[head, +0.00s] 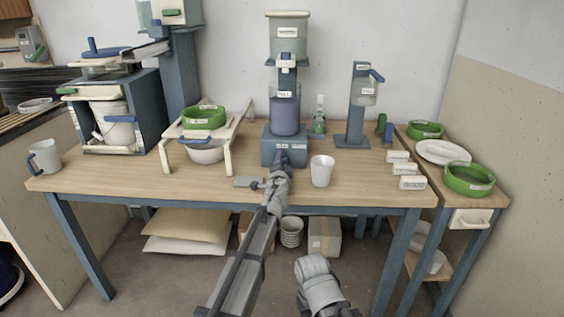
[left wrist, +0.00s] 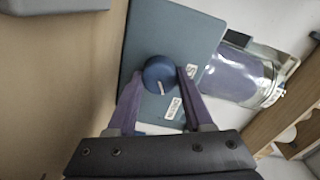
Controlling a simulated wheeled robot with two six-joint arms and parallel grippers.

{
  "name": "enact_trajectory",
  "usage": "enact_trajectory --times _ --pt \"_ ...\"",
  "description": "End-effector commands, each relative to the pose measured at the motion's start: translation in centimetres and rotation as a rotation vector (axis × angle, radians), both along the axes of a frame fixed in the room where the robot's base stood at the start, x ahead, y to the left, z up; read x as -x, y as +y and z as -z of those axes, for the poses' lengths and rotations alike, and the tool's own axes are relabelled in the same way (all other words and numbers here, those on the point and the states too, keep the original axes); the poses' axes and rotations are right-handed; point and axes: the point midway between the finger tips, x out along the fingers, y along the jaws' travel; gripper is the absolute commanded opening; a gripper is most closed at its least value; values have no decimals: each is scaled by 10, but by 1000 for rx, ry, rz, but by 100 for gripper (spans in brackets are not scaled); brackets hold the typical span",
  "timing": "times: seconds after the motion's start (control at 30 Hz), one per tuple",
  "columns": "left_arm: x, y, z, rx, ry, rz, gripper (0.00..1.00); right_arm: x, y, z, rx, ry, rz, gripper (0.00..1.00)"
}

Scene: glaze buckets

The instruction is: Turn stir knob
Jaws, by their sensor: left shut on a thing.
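The stir knob (left wrist: 159,73) is a round dark blue knob with a pale pointer line, on the labelled blue-grey front face of the stirrer base (left wrist: 160,30). My left gripper (left wrist: 158,80) is shut on it, with a purple finger on either side. A jar of purple glaze (head: 284,115) stands on the base and also shows in the left wrist view (left wrist: 237,75). My right gripper's fingers are out of view.
A white cup (head: 321,172) stands close to the right of my left gripper. A white stand (head: 168,151) with a green bowl (head: 203,118) is to the left. A blue dispenser post (head: 358,105) and several small white blocks (head: 405,168) are to the right.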

Motion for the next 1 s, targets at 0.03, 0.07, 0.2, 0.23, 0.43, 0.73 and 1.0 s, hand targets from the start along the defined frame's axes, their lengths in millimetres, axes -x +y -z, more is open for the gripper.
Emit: enact_trajectory --times 0.03,0.07,0.2,0.23,0.43,0.73,1.0 --pt "0 1 0 27 0 -1 0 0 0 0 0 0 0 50" --pt "0 0 0 42 1 -1 0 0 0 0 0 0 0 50" --pt "1 1 0 102 0 -1 0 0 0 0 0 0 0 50" --pt "0 1 0 113 0 -1 0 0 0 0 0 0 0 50" --pt "1 1 0 156 0 -1 0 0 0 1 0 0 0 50" --pt "1 1 0 169 0 -1 0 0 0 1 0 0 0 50" --pt "1 1 0 168 0 -1 60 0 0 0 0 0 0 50"
